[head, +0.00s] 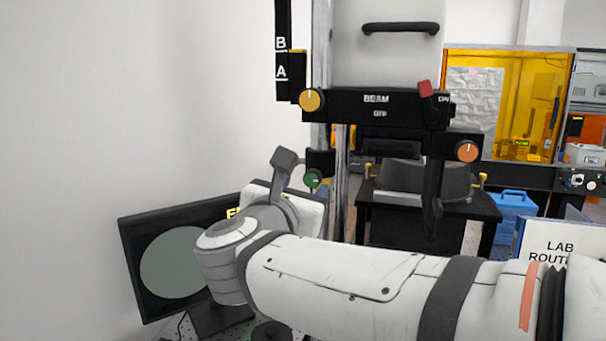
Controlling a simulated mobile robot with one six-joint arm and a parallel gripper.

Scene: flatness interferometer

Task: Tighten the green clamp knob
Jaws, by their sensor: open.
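The green clamp knob (313,178) sits on a black clamp (320,161) on the vertical metal post, left of the picture's middle. Its face with a small pointer mark is turned toward the camera. My arm reaches in from the lower right, and my gripper (284,160) points up just left of the knob. One dark finger shows clearly; the other finger is hard to make out. The gripper is open, with nothing seen between its jaws. A gap shows in the picture between the finger and the knob; its depth cannot be told.
A monitor (140,270) stands at lower left, partly behind my arm. A blue case (512,208) is at right. The left wall is bare.

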